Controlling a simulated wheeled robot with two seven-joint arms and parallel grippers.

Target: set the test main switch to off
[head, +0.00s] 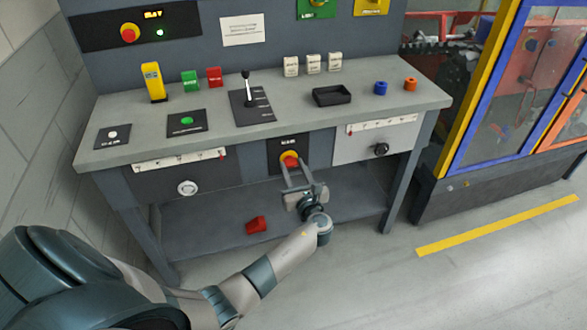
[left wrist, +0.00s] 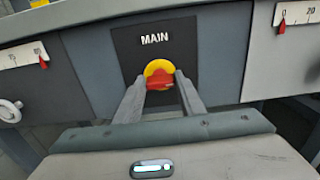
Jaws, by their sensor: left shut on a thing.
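The main switch (head: 289,158) is a red knob on a yellow round base, set in a dark panel on the front of the bench. In the left wrist view the panel reads MAIN above the switch (left wrist: 159,74). My left gripper (head: 290,166) reaches up to it from below and is shut on the red knob, one finger on each side. The fingers also show in the left wrist view (left wrist: 160,92). They hide part of the knob, and I cannot read its position. My right gripper is not in view.
The bench top (head: 200,142) holds a lever (head: 247,90), a black tray (head: 331,95) and several small blocks. Dials (head: 187,187) and (head: 381,150) flank the switch panel. A red block (head: 256,225) lies on the lower shelf. A fenced cell (head: 500,100) stands at the right.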

